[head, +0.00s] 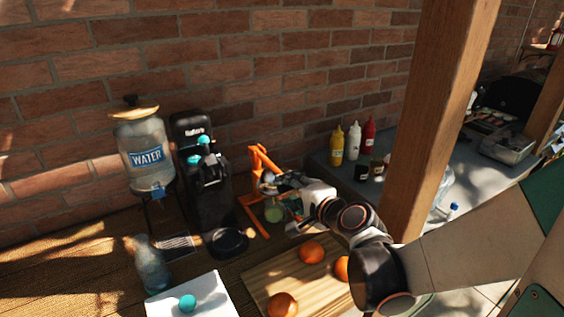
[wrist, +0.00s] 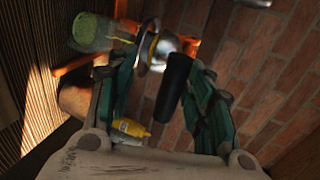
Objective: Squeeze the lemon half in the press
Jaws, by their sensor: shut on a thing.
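The orange citrus press (head: 255,160) stands near the brick wall, with its frame and base partly behind my gripper. My gripper (head: 284,187) is at the press. In the wrist view, my gripper (wrist: 160,72) has its green fingers on either side of the press's black lever handle (wrist: 173,85) and is shut on it. The press's metal cup (wrist: 165,46) shows just beyond the fingers. A glass with a green tint (head: 273,212) stands under the press and also shows in the wrist view (wrist: 92,32).
A wooden board (head: 262,274) with several oranges (head: 312,252) lies in front. A black coffee machine (head: 205,180) and a water dispenser (head: 147,150) stand left of the press. Sauce bottles (head: 354,141) stand behind right. A wooden post (head: 425,120) rises close to my arm.

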